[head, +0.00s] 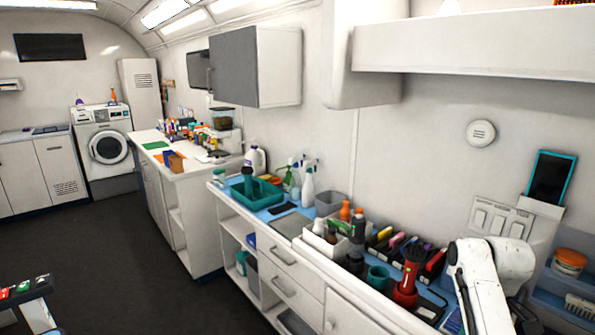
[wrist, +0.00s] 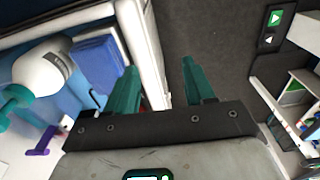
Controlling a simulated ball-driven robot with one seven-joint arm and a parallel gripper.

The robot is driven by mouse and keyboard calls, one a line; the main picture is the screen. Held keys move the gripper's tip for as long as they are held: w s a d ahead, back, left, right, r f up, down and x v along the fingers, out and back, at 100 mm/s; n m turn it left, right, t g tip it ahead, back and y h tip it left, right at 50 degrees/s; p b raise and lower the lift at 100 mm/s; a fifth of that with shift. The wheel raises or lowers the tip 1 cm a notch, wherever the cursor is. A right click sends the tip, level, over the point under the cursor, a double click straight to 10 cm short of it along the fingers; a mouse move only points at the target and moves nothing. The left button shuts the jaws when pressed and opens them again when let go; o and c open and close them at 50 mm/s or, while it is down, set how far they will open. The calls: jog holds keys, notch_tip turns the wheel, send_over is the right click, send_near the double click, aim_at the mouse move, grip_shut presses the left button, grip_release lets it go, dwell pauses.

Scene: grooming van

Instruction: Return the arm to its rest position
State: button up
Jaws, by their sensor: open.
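My gripper (wrist: 160,78) shows in the wrist view with its two teal fingers apart and nothing between them. Beyond the fingers are a white cabinet edge and dark floor. In the head view part of my white arm (head: 490,280) stands bent at the lower right, in front of the counter's right end. The gripper itself is out of sight there.
A white bottle (wrist: 42,68) and a blue stack (wrist: 97,58) lie left of the fingers. The counter holds a red clipper (head: 409,277), a teal cup (head: 377,278) and a teal tray (head: 256,201). A shelf (head: 470,48) overhangs.

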jog(key=s+a+f+m, duration=0.2)
jog(key=s+a+f, duration=0.2)
jog(key=s+f, duration=0.35)
jog(key=s+a+f+m, duration=0.2)
jog(key=s+a+f, duration=0.2)
jog(key=s+f, duration=0.3)
jog(key=s+a+m, duration=0.1)
jog(key=s+m, duration=0.1)
jog(key=s, duration=0.9)
jog(key=s+a+r+m, duration=0.1)
jog(key=s+a, duration=0.1)
jog(key=s, duration=1)
jog(key=shift+s+a+r+m+h, duration=0.2)
jog(key=shift+s+m+h, duration=0.1)
jog(key=shift+m, duration=0.1)
